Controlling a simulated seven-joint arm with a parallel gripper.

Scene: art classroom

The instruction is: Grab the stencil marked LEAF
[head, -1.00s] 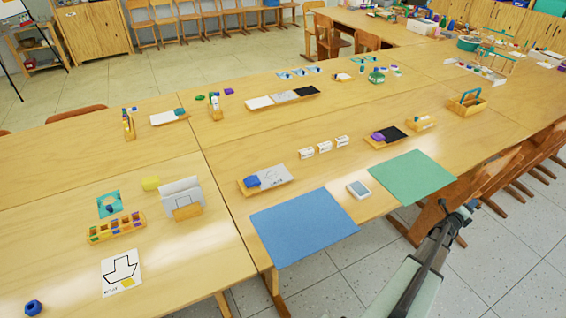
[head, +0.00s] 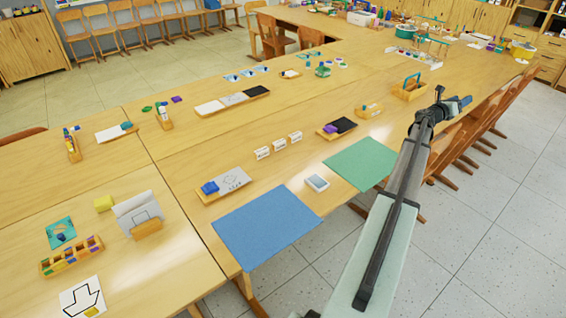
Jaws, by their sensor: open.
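No LEAF marking is readable in the head view. Several small teal cards with pale shapes, possibly stencils, lie on the far part of the table, among them a left one (head: 232,78) and one farther right (head: 310,55). Another teal card (head: 60,232) lies at the near left with a dark blue object on it. Three small white label cards (head: 279,146) stand mid-table, their writing too small to read. My gripper (head: 464,101) is at the right, over the table's right side, open and empty, apart from all the cards.
A blue mat (head: 267,225) and a green mat (head: 358,163) lie along the near edge, with a small pale device (head: 317,183) between them. A wooden carrier with a blue handle (head: 409,91) stands near my gripper. Chairs (head: 470,128) line the right edge.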

